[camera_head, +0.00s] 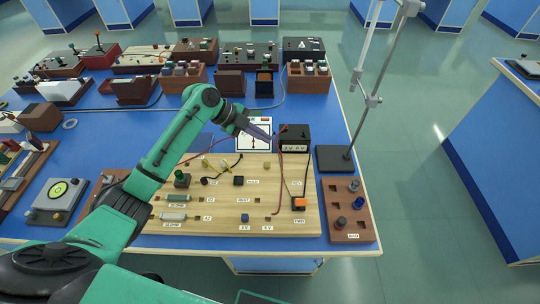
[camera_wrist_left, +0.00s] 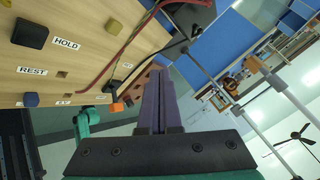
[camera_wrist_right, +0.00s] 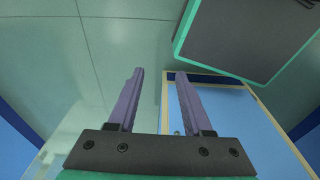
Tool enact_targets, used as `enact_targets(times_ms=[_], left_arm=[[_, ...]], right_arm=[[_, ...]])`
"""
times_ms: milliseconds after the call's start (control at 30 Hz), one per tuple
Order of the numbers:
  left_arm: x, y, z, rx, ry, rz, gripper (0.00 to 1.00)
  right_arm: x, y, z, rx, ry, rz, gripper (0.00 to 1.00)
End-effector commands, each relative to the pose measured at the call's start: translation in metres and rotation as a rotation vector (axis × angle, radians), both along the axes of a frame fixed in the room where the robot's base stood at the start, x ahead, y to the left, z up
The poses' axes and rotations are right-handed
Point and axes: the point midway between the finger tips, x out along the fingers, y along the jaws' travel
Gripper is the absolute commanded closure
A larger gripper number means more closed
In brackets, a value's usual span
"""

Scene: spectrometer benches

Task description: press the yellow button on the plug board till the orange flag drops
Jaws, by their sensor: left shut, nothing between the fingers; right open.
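The wooden plug board (camera_head: 285,220) lies on the blue bench. A small yellow button-like cap (camera_head: 267,166) stands near its back edge; it also shows in the left wrist view (camera_wrist_left: 114,26). The orange flag (camera_head: 299,203) is at the board's front right, on a small black part, and shows in the left wrist view (camera_wrist_left: 116,107). My left gripper (camera_head: 274,138) is shut and empty, above and behind the board's back edge, apart from the cap. My right gripper (camera_wrist_right: 157,75) is open and empty over the floor beside a bench; it is outside the head view.
A black supply box (camera_head: 293,138) stands behind the board, with red and black wires running down to it. A stand base (camera_head: 335,158) with a tall rod and a brown peg tray (camera_head: 345,228) are at the right. Loose leads lie on the board's back left.

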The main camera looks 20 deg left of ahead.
Motion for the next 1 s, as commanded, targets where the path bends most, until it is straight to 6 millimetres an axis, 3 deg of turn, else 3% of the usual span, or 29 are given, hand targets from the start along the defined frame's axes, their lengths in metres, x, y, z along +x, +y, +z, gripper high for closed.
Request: enact_targets(times_ms=[100,233,367,567,800,1000], left_arm=[[0.0,0.0,0.0,0.0,0.001,0.001,1.0],[0.0,0.0,-0.003,0.0,0.001,0.001,1.0],[0.0,0.0,-0.015,0.0,0.002,0.001,1.0],[-0.001,0.0,-0.045,0.0,0.003,0.002,1.0],[-0.001,0.0,-0.08,0.0,0.002,0.003,1.0],[-0.001,0.0,-0.09,0.0,0.001,0.002,1.0]], right_arm=[[-0.026,-0.002,-0.002,-0.004,0.041,-0.001,0.5],[-0.04,-0.004,-0.006,-0.008,0.065,-0.001,0.5],[-0.034,-0.005,-0.014,-0.008,0.055,-0.001,0.5],[-0.009,-0.003,-0.033,-0.005,0.012,0.0,0.5],[-0.018,-0.004,-0.061,-0.006,0.026,-0.001,0.5],[-0.022,-0.004,-0.069,-0.006,0.034,-0.002,0.5]])
